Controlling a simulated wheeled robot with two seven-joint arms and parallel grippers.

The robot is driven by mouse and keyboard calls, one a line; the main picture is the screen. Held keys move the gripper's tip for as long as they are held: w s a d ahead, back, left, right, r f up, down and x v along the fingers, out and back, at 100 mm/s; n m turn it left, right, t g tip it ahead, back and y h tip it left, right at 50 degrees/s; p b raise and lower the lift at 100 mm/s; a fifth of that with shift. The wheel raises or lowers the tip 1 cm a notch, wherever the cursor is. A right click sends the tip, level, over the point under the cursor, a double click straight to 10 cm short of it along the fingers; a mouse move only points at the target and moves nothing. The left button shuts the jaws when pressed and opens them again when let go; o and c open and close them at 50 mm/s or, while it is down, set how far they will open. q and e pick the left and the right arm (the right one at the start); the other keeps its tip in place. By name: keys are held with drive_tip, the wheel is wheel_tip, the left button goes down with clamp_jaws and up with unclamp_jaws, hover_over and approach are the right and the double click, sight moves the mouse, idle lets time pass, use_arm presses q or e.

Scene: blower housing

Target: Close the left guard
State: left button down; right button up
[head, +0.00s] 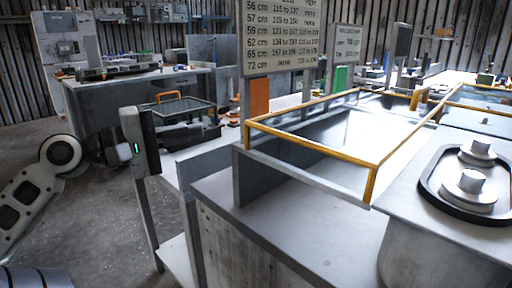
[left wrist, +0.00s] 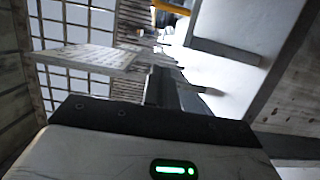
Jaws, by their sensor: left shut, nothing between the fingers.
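The left guard is a yellow-framed panel (head: 310,146) over the near left opening of the grey blower housing in the head view. Its near bar stands above the housing's front rim, with short yellow uprights at its corners. I cannot tell its exact hinge angle. A small yellow piece (left wrist: 170,6) shows at the top of the left wrist view. My left gripper (head: 146,140) is left of the housing, apart from the guard, and shut with nothing held. Its dark fingers (left wrist: 180,95) show in the left wrist view. My right gripper is not in view.
A second yellow-framed guard (head: 478,108) is at the right. Floor is free at the left.

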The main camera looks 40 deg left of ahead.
use_arm(q)
drive_tip(key=p+x, duration=0.2)
drive_tip(key=x, duration=0.1)
drive_tip(key=d+p+x, duration=0.1)
drive_tip(key=p+x, duration=0.1)
drive_tip(key=x, duration=0.2)
drive_tip(key=r+p+x, duration=0.1)
drive_tip(key=p+x, duration=0.2)
drive_tip(key=shift+s+d, duration=0.15)
drive_tip(key=shift+d, duration=0.3)
drive_tip(key=shift+d+f, duration=0.1)
drive_tip(key=shift+f, duration=0.1)
drive_tip(key=shift+s+d+f+p, duration=0.15)
drive_tip(key=shift+d+p, duration=0.2)
drive_tip(key=shift+p, duration=0.5)
drive_tip(key=shift+d, duration=0.25)
drive_tip(key=shift+d+f+p, duration=0.2)
drive_tip(key=shift+d+p, duration=0.1)
drive_tip(key=shift+p, duration=0.1)
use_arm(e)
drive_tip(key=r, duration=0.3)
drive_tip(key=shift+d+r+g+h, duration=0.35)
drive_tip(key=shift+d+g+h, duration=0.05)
